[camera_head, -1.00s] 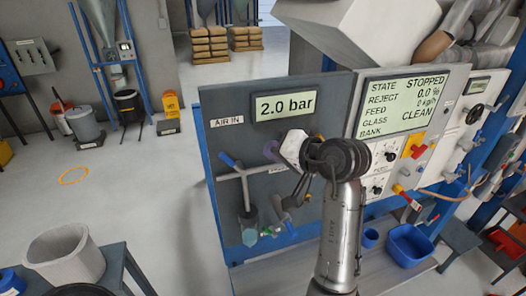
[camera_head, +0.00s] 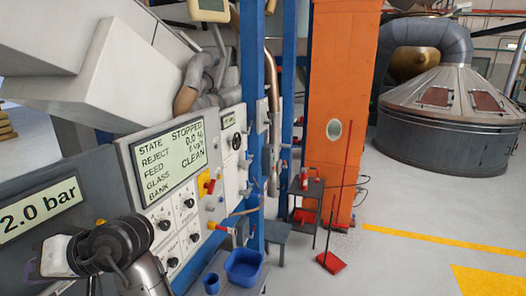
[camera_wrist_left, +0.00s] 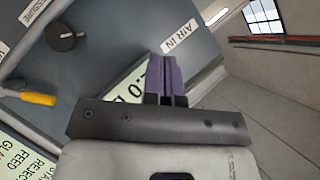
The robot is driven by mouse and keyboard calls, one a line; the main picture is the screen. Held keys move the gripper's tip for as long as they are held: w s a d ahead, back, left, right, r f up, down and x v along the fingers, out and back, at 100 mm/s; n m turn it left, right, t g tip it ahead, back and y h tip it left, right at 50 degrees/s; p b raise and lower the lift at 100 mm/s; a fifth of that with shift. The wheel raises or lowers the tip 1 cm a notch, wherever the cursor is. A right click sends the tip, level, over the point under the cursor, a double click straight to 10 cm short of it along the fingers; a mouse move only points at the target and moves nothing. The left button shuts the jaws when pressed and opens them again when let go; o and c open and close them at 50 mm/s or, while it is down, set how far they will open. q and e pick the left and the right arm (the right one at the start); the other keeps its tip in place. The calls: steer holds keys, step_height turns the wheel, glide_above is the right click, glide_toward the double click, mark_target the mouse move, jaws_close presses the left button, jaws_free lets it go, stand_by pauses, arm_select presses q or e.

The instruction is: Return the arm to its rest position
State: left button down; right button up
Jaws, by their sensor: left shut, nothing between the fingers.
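My left arm stands at the lower left of the head view, in front of the grey control panel (camera_head: 100,190). I cannot tell a gap to the panel. My right gripper is not in view.
The state screen (camera_head: 172,155) reads STOPPED and CLEAN. Knobs and a red-yellow switch (camera_head: 207,182) sit beside it. A blue bin (camera_head: 244,267) stands below. An orange column (camera_head: 340,100) and a large round metal machine (camera_head: 455,110) stand right, with open floor before them.

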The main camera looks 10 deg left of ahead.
arm_select(q)
steer(key=w+d+r+m+t+h, duration=0.25)
steer(key=w+d+t+h, duration=0.55)
steer(key=t, duration=0.9)
steer(key=d+f+m+t+h, duration=0.1)
steer(key=d+f+m+h, duration=0.3)
steer(key=d+f+m, duration=0.55)
steer(key=s+d+f+g+h, duration=0.15)
steer(key=s+f, duration=0.35)
steer(key=f, duration=0.6)
steer(key=s+d+f+g, duration=0.25)
steer(key=s+f, duration=0.25)
steer(key=f, duration=0.6)
steer(key=s+a+f+m+g, duration=0.1)
steer(key=s+f+g, duration=0.5)
steer(key=s+f, duration=0.95)
steer(key=w+p+v, duration=0.2)
steer(key=p+v, duration=1)
steer(key=v, duration=0.2)
steer(key=shift+r+p, duration=0.3)
steer(key=shift+p, duration=0.05)
